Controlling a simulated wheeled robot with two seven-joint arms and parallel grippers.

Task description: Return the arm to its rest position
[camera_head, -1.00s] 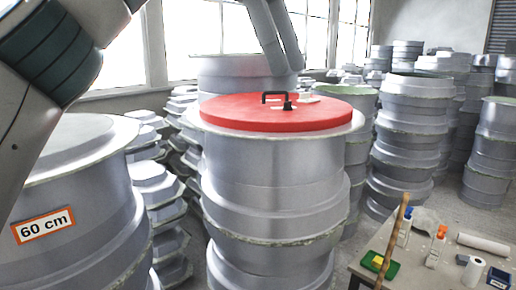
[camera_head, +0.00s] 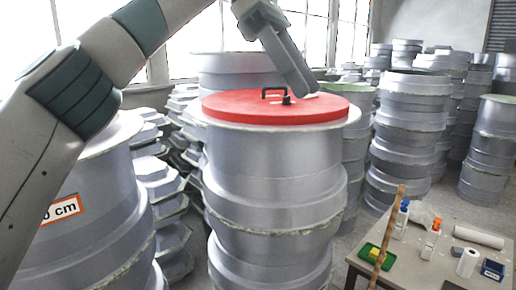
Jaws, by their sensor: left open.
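My left arm comes in from the left and crosses the upper left of the head view. Its gripper (camera_head: 308,88) is open and empty, with its fingers slanting down to the right. In the picture the fingertips lie over the back part of a red lid (camera_head: 230,106), close to its black handle (camera_head: 275,91). I cannot tell whether they touch the lid. The lid lies flat on top of a tall grey mould stack (camera_head: 275,180). My right gripper is not in view.
A large grey mould with a 60 cm label (camera_head: 65,210) stands at left, partly hidden by my arm. A table (camera_head: 420,270) at lower right holds bottles (camera_head: 431,240), a green tray (camera_head: 367,250), a white roll (camera_head: 478,237) and a wooden stick (camera_head: 390,235). More mould stacks (camera_head: 412,130) fill the background.

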